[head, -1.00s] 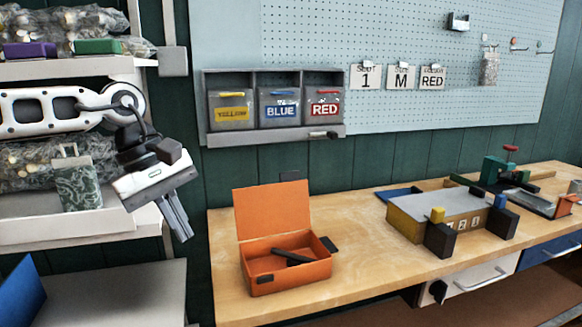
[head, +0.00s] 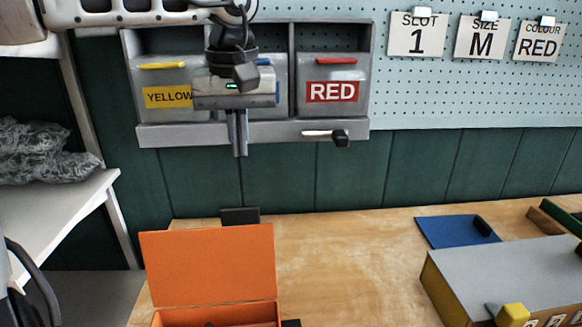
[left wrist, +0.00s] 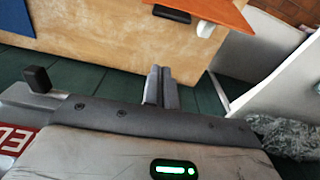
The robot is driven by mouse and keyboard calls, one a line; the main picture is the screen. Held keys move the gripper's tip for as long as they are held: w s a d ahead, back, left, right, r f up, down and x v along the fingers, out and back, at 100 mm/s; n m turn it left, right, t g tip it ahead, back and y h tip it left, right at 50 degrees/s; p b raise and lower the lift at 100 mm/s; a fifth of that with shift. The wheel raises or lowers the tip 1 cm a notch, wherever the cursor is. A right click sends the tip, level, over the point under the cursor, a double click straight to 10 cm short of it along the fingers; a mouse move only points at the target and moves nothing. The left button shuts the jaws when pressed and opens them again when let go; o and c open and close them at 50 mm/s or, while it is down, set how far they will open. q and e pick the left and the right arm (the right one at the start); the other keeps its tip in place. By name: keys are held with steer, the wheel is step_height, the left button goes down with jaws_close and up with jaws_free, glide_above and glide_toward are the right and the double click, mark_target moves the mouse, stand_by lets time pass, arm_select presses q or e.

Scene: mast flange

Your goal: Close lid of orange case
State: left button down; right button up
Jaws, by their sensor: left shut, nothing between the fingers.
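The orange case (head: 215,316) stands on the wooden bench at the lower part of the head view, its lower part cut off by the frame. Its lid (head: 208,264) stands upright and open at the back. In the left wrist view an edge of the orange lid (left wrist: 215,10) shows at the top. My left gripper (head: 239,153) hangs fingers down above and behind the lid, in front of the bin rack, apart from the case. Its fingers (left wrist: 160,88) are together and empty. My right gripper does not show.
The bin rack (head: 255,131) with yellow, blue and red labels is right behind my left gripper. A black block (head: 240,216) sits behind the lid. A grey-topped box (head: 510,268) and blue plate (head: 455,231) lie to the right. The bench between is clear.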

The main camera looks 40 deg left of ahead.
arm_select(q)
step_height(320, 180, down, 9)
steer(key=s+d+p, duration=0.2)
steer(key=shift+s+r, duration=0.2)
steer(key=shift+s, duration=0.05)
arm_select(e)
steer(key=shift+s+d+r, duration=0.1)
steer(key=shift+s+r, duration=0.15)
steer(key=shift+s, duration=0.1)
